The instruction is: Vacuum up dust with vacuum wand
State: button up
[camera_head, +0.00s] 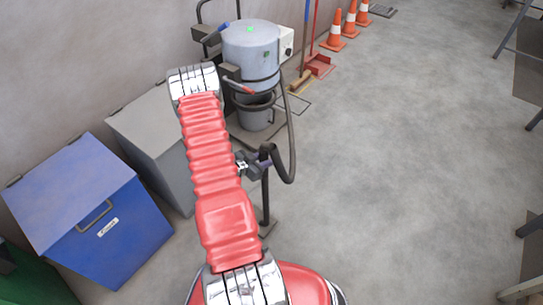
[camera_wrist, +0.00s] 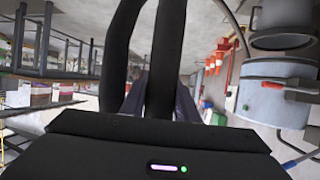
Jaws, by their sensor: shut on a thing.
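My gripper (camera_head: 256,161) is shut on the dark vacuum wand (camera_head: 265,198) near its bent upper end. The wand stands about upright, with its flat floor head (camera_head: 267,229) low at or near the floor; I cannot tell if it touches. In the wrist view the wand's black tube (camera_wrist: 164,60) rises between my gripper's fingers (camera_wrist: 158,103). A black hose (camera_head: 291,140) runs from the wand to the grey drum vacuum (camera_head: 250,50), which has a green light on top. The vacuum also shows at the right of the wrist view (camera_wrist: 275,100). I cannot make out dust.
A blue bin (camera_head: 90,215) and a grey bin (camera_head: 150,135) stand along the wall at left. A broom, a red dustpan (camera_head: 320,65) and orange cones (camera_head: 334,32) stand beyond the vacuum. Grey floor (camera_head: 400,150) is clear to the right, with metal legs at the right edge.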

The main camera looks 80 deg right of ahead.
jog(key=w+a, duration=0.3)
jog(key=a, duration=0.5)
jog(key=w+a, duration=0.4)
jog(key=a, duration=0.5)
jog(key=shift+w, duration=0.15)
dwell(2.3)
jog(key=shift+a, duration=0.1)
dwell(0.3)
